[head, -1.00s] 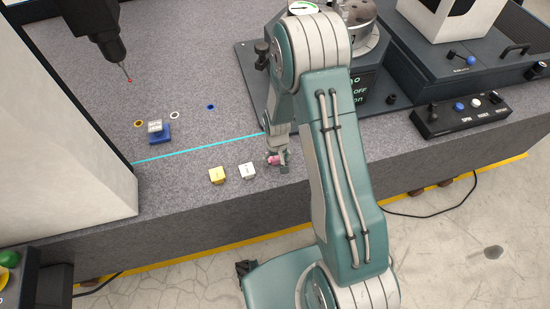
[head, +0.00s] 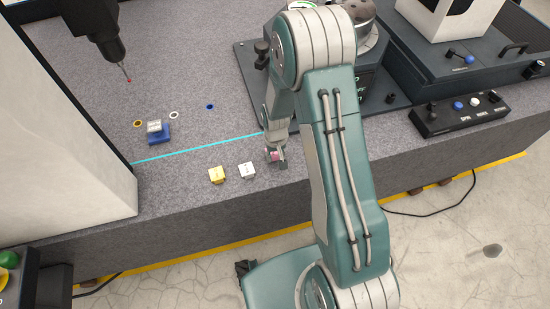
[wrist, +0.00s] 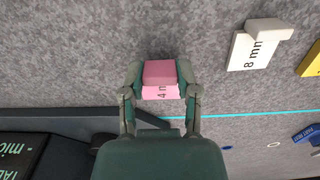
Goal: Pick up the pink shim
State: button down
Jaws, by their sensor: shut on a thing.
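The pink shim (wrist: 160,73) sits between the two fingers of my gripper (wrist: 162,82) in the wrist view. In the head view my gripper (head: 277,158) is low over the granite near the front edge, and the pink shim (head: 275,155) shows only in part between the fingers. I cannot tell whether the shim touches the granite.
A white shim (head: 247,171) marked "8 mm" in the wrist view and a yellow shim (head: 217,175) stand left of my gripper. A blue block (head: 158,135) with a pale piece on it lies beyond the cyan line (head: 200,148). A dark fixture base (head: 250,88) is behind my arm.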

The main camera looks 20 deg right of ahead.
jog(key=s+d+r, duration=0.2)
jog(key=s+r, duration=0.3)
jog(key=s, duration=0.1)
jog(key=s+d+r, duration=0.2)
jog(key=s+r, duration=0.4)
jog(key=s, duration=0.1)
jog(key=shift+d, duration=0.3)
jog(key=shift+s, duration=0.1)
